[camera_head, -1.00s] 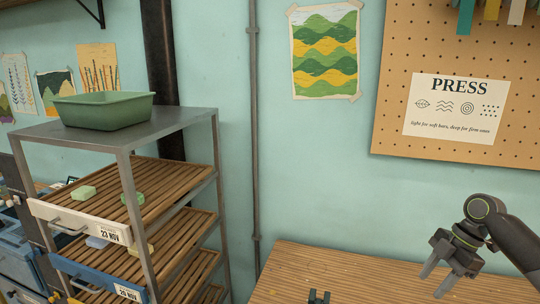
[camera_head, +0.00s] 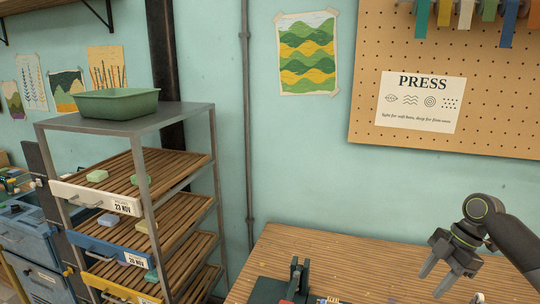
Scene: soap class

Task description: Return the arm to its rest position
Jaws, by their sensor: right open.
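My right gripper (camera_head: 437,283) hangs at the lower right of the head view, above the wooden table (camera_head: 345,256). Its two fingers point down and left and stand apart, with nothing between them. My right arm comes in from the right edge. My left gripper is not in the head view.
A metal rack (camera_head: 168,116) with slatted drawers holding several soap bars stands at the left, a green tub (camera_head: 115,104) on top. A dark green tool (camera_head: 298,279) stands on the table's front part. A pegboard (camera_head: 480,125) hangs on the wall. The table's middle is clear.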

